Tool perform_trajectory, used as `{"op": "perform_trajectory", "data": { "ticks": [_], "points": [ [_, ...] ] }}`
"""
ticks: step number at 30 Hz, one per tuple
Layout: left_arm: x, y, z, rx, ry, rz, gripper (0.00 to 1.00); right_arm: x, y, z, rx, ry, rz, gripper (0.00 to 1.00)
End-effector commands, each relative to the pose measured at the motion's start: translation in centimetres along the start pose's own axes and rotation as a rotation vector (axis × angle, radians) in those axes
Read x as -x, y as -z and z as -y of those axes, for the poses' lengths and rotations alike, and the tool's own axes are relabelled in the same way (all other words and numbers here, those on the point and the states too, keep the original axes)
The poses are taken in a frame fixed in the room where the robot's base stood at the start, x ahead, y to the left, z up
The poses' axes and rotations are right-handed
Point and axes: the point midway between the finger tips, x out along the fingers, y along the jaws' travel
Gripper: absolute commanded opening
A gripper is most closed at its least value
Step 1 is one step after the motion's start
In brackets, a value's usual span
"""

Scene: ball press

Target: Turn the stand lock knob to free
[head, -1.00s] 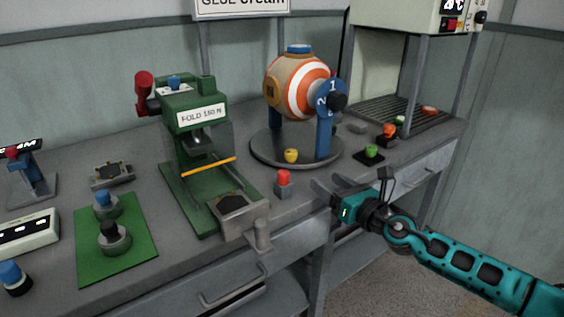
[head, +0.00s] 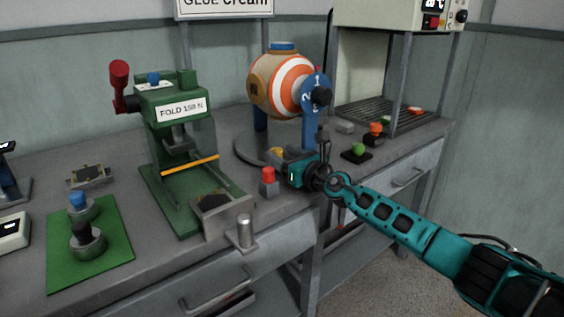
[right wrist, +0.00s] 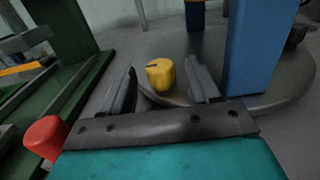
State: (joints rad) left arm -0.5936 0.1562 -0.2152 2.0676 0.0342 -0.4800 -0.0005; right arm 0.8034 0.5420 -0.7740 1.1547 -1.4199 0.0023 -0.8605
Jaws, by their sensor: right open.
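The stand lock knob (right wrist: 160,75) is a small yellow knob with a dark mark on top, standing on the round grey base (head: 245,150) of the ball stand. In the head view the yellow knob (head: 275,154) is partly hidden by my right gripper (head: 285,159). The right gripper is open, low over the table at the base's front edge. In the right wrist view its two fingers point toward the knob, one on either side, with gaps between. The knob appears just ahead of or between the fingertips; contact does not show. My left gripper is not in view.
A red-topped button (head: 268,181) stands close left of my right gripper. The green press (head: 180,130) is further left. The striped ball (head: 285,84) hangs above the base between blue posts (head: 311,135). A green button (head: 358,150) sits to the right.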

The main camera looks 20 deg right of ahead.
Motion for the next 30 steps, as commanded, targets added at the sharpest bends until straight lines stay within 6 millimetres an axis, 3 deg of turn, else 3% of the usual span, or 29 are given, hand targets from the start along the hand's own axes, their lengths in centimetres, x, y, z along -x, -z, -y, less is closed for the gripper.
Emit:
{"op": "perform_trajectory", "data": {
  "ticks": [12,30],
  "points": [
    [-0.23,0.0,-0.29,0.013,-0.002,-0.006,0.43,-0.77,-0.08,-0.03,-0.001,-0.001,0.0,0.61],
    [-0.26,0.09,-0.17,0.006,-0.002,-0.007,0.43,-0.73,-0.05,0.01,-0.001,0.0,0.0,0.05]
  ]
}}
